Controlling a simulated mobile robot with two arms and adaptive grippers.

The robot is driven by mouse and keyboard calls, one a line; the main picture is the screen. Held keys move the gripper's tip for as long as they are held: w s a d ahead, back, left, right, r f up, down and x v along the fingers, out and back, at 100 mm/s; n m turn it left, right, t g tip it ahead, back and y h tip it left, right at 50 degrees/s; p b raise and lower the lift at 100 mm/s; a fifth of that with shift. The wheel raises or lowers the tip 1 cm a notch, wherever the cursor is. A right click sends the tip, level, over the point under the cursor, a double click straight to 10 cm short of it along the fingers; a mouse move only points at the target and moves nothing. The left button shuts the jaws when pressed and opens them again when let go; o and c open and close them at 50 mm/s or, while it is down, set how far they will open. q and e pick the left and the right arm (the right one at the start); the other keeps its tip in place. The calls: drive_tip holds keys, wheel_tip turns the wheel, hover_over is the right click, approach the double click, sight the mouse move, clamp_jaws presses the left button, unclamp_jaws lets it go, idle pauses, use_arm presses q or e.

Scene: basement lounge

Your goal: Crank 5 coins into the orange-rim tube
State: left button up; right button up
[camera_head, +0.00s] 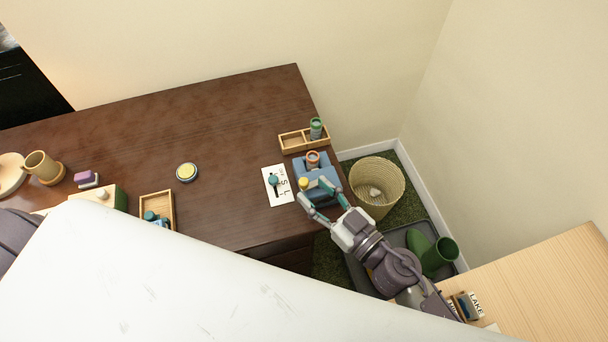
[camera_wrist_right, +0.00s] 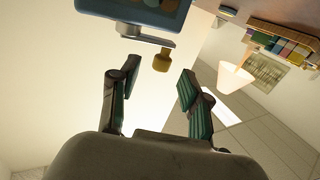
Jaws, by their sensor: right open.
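A blue coin machine (camera_head: 325,170) sits near the desk's right end. An orange-rimmed tube (camera_head: 313,157) stands upright at its back. Its crank has a yellow knob (camera_head: 303,183) on the near left side. In the wrist view the knob (camera_wrist_right: 162,61) hangs from a grey crank arm (camera_wrist_right: 146,39) under the blue body. My right gripper (camera_head: 317,190) is open at the machine's near side. In the wrist view its fingertips (camera_wrist_right: 158,76) are spread, with the knob just beyond the gap between them. Coins inside the tube cannot be made out. My left gripper is not in view.
A green-rimmed tube (camera_head: 316,126) stands in a wooden tray (camera_head: 290,142) behind the machine. A white card (camera_head: 283,197) lies left of it. A round yellow-topped tin (camera_head: 187,172) is farther left. A wicker basket (camera_head: 377,195) stands on the floor at right.

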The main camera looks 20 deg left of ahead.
sight(307, 185)
drive_tip(key=shift+x, duration=2.15)
drive_tip(key=shift+s, duration=0.1)
drive_tip(key=shift+c, duration=0.3)
clamp_jaws()
